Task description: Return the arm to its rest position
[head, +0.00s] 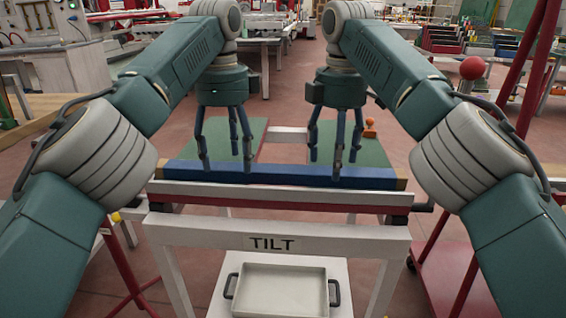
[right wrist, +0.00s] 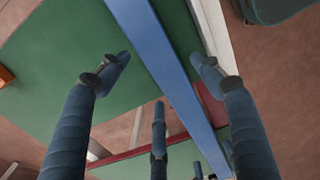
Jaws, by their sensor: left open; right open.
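My left gripper (head: 228,165) hangs fingers-down over the left part of the table labelled TILT, near its blue front bar (head: 280,174). My right gripper (head: 337,165) hangs the same way over the right part, also open and empty. In the right wrist view the spread fingers of my right gripper (right wrist: 165,85) show above the green surface (right wrist: 60,50) and the blue bar (right wrist: 155,55). I cannot tell whether the fingertips touch anything.
A grey tray (head: 280,291) with dark handles sits on a white stand below the TILT table (head: 300,234). A small orange object (head: 370,128) is at the table's right rear. Workbenches fill the background.

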